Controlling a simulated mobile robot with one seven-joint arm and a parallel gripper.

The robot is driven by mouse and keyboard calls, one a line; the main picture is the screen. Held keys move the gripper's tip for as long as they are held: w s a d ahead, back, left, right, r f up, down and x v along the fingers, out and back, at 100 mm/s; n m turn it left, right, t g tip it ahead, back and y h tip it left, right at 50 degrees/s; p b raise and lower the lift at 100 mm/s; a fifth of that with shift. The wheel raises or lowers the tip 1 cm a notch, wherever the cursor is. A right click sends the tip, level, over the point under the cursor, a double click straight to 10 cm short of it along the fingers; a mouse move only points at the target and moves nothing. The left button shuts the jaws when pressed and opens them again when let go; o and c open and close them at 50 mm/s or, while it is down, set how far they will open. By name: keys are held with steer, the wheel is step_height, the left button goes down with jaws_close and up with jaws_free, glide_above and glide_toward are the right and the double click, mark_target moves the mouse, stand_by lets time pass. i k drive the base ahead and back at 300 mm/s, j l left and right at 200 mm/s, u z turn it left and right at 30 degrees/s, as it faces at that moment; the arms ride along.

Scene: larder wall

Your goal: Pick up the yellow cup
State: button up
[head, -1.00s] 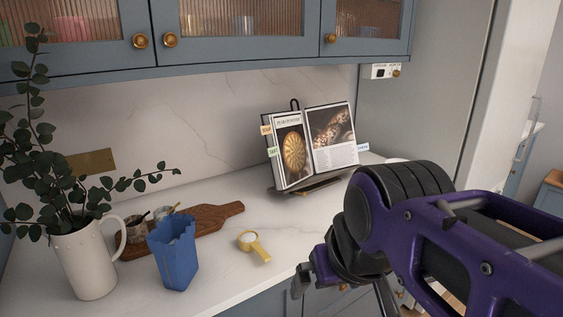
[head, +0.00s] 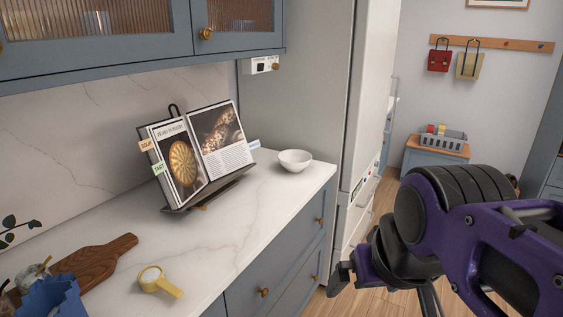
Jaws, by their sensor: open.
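A small yellow cup (head: 152,279) with a flat handle, like a measuring scoop, lies on the white counter (head: 222,232) at the lower left of the head view. Its handle points right and toward the counter's front edge. My gripper (head: 385,289) is at the lower right, out over the floor beyond the counter front. It is open with nothing seen between its dark fingers, and well apart from the cup. Its fingers are partly cut off by the bottom of the picture.
A wooden board (head: 98,262) and a blue jagged-rimmed container (head: 52,298) are left of the cup. A cookbook on a stand (head: 200,155) and a white bowl (head: 294,160) stand farther back. Wall cabinets (head: 120,50) hang above. A grey crate (head: 443,141) holds small red and yellow things.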

mark_target(150, 279)
steer(key=u, duration=1.35)
